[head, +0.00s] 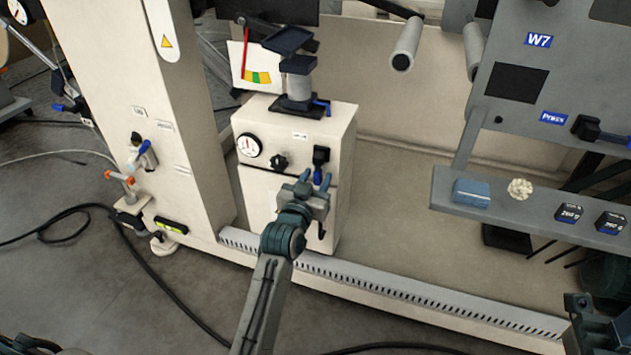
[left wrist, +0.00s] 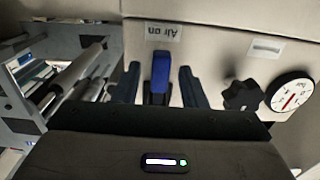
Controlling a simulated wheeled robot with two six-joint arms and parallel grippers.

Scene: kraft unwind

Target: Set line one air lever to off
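A blue lever (head: 318,176) hangs down from a black mount (head: 321,155) on the front of a cream cabinet. In the left wrist view the blue lever (left wrist: 161,72) stands beside a small label (left wrist: 163,31) that reads "Air on", upside down. My left gripper (head: 315,183) is at the lever, and in the left wrist view its two dark fingers (left wrist: 161,86) are spread, one on each side of the lever, with gaps showing. Part of my right arm shows at the lower right edge; its finger state is unclear.
A round gauge (head: 249,146) and a black knob (head: 279,161) sit left of the lever. Another blue-handled valve (head: 146,154) is on the column at left. A slotted rail (head: 400,293) runs along the floor.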

